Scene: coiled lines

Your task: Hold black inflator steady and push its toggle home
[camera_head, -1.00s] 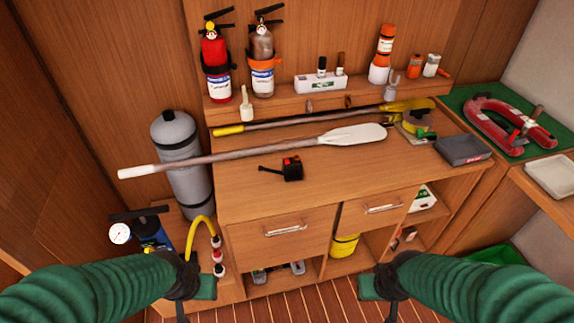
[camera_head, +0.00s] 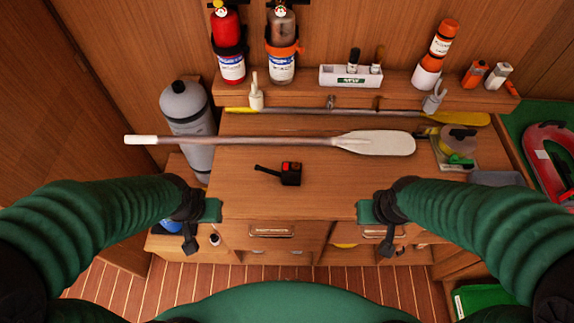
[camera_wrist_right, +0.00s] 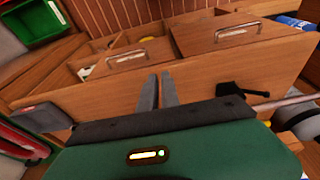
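The black inflator (camera_head: 291,176) lies on the wooden bench top, near the middle. It has red patches on top, and a thin black arm, perhaps the toggle (camera_head: 265,169), sticks out to the left. In the right wrist view the inflator (camera_wrist_right: 229,89) is a dark shape right of the fingers. My left gripper (camera_head: 190,246) is at the bench's front left, apart from the inflator; its finger gap cannot be made out. My right gripper (camera_head: 386,246) is at the front right, also apart from it. In the wrist view its fingers (camera_wrist_right: 159,92) show a narrow empty gap.
A long paddle (camera_head: 372,143) lies across the bench behind the inflator. A grey cylinder (camera_head: 186,108) stands at the left. Fire extinguishers (camera_head: 229,45) and a white box (camera_head: 350,76) are along the back. The bench top around the inflator is clear.

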